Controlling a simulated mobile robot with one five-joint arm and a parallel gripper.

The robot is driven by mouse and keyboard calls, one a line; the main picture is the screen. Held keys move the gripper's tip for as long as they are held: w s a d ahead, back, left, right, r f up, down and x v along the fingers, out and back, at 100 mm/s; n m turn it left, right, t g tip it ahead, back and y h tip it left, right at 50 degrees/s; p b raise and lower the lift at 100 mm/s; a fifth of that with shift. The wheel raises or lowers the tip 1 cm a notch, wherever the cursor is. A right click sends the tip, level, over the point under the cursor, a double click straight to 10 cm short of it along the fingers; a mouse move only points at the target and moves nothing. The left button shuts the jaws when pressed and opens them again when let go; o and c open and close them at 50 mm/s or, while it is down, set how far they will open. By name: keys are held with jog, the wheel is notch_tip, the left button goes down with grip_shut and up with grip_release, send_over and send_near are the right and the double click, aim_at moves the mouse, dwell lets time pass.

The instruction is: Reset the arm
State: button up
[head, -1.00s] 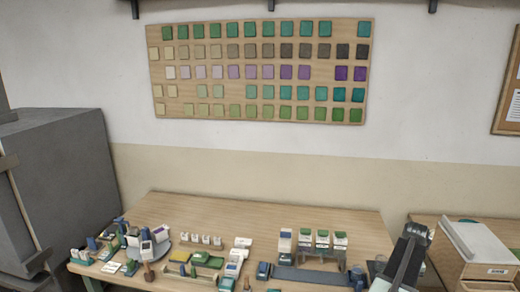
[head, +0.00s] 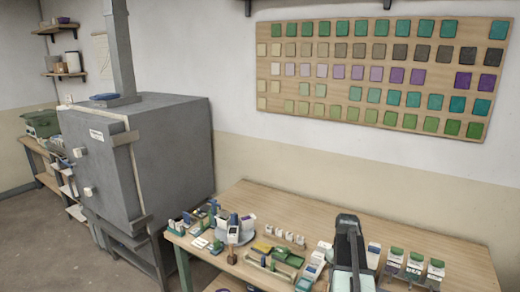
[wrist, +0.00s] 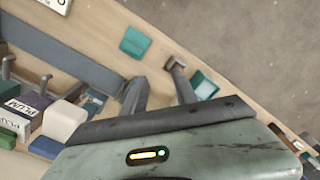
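My arm (head: 348,255) is raised at the front of the wooden worktable, in the lower right of the head view. My gripper (wrist: 157,77) shows in the wrist view with its two dark fingers apart and nothing between them. It is over the table's edge, with a teal tile (wrist: 135,42) just beyond the fingers. I cannot make out the fingertips in the head view.
The worktable (head: 300,210) holds many small boxes and tools along its front; its back strip is bare. A grey kiln (head: 165,150) stands to its left. A board of coloured tiles (head: 385,72) hangs above. Open floor (head: 60,235) lies at the far left.

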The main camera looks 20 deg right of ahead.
jog(key=w+a+n, duration=0.2)
jog(key=w+a, duration=0.1)
jog(key=a, duration=1.1)
jog(key=w+a+n, duration=0.2)
jog(key=w+a, duration=0.2)
jog(key=a, duration=1)
jog(key=s+a+m, duration=0.2)
jog(key=s+a, duration=0.3)
jog(key=a, duration=0.6)
jog(key=shift+a, duration=0.4)
